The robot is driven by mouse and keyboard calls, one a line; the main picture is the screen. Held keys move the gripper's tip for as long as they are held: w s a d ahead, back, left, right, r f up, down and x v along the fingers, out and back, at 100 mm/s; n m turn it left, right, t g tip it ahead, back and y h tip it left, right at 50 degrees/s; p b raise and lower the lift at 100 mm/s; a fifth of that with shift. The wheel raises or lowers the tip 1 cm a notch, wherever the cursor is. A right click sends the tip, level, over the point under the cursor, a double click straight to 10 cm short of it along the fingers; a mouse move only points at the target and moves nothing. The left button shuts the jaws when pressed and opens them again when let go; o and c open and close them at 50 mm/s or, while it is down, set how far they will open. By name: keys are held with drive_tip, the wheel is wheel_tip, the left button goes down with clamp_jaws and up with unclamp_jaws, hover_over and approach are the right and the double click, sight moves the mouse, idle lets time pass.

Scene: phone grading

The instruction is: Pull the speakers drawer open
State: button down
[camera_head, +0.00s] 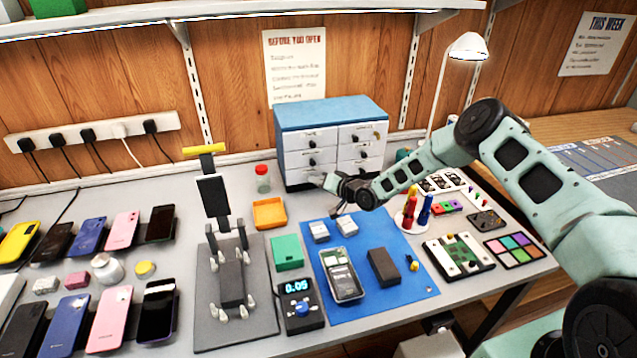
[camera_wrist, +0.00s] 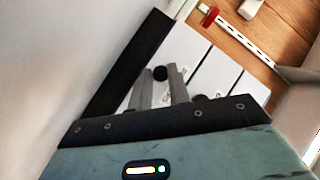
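The drawer cabinet (camera_head: 326,112) has a blue top and white drawer fronts in two columns, with dark round knobs. It stands at the back against the wooden wall. All drawers I can see look shut. The drawer labels are too small to read, so I cannot tell which is the speakers drawer. My gripper (camera_head: 328,184) is at the low left front of the cabinet and hides part of the bottom left drawer. In the wrist view, my gripper's two grey fingers (camera_wrist: 161,86) are apart, with a black knob (camera_wrist: 160,73) at their tips. I see no clear contact with it.
A blue mat (camera_head: 400,296) with an opened phone (camera_head: 341,275) lies in front of the cabinet. An orange tray (camera_head: 269,213) and a red-capped jar (camera_head: 262,179) stand left of it. A screwdriver stand (camera_head: 412,220) is close under my arm.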

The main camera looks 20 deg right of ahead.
drive_tip(key=s+p, duration=0.2)
drive_tip(key=s, duration=1)
drive_tip(key=shift+s+p, duration=0.2)
drive_tip(key=shift+p, duration=0.15)
drive_tip(key=c, duration=1.3)
unclamp_jaws()
drive_tip(key=b+v, duration=0.3)
drive_tip(key=v, duration=1.4)
drive_tip(key=shift+s+d, duration=0.1)
drive_tip(key=shift+d, duration=0.05)
drive_tip(key=shift+r, duration=0.1)
